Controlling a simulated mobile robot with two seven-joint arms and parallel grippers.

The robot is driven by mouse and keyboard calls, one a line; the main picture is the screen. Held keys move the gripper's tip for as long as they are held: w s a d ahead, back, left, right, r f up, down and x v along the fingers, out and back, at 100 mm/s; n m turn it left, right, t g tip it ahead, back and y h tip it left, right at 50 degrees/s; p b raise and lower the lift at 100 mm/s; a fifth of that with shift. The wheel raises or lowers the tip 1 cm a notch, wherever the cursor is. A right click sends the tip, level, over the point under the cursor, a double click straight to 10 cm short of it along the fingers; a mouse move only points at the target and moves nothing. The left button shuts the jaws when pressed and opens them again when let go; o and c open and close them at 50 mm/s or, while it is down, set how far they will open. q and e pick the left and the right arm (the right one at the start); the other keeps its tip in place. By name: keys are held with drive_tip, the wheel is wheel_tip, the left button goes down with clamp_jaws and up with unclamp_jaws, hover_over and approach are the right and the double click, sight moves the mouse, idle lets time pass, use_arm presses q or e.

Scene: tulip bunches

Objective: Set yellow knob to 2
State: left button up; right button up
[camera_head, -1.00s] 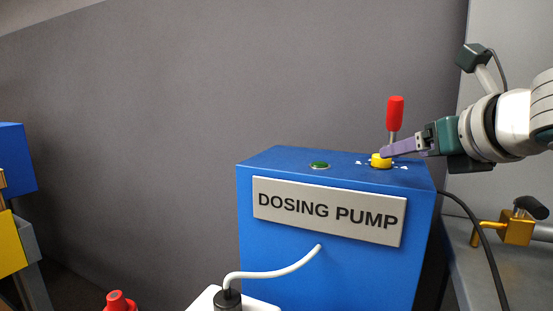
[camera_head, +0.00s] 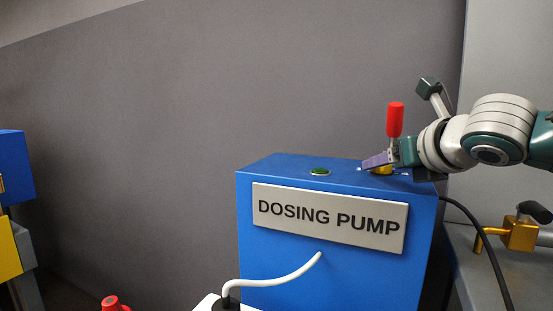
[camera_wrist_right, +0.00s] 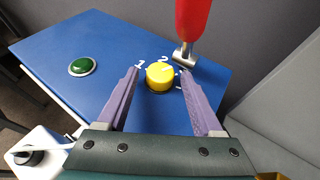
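The yellow knob (camera_head: 381,170) is on top of the blue dosing pump (camera_head: 330,268), near its right end. In the right wrist view the knob (camera_wrist_right: 159,77) has white numbers around it: 1 at its left, 2 at its far side, others at its right, partly hidden. I cannot clearly tell where the knob points. My right gripper (camera_wrist_right: 160,71) is open, with one purple finger on each side of the knob and gaps visible. In the head view the gripper (camera_head: 372,162) is low over the pump top and partly hides the knob. My left gripper is not in view.
A red-handled lever (camera_head: 395,120) stands close behind the knob, beside my right finger. A green button (camera_head: 319,171) is left of the knob. A brass valve (camera_head: 518,234) is at the right.

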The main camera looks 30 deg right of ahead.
clamp_jaws()
idle(0.3)
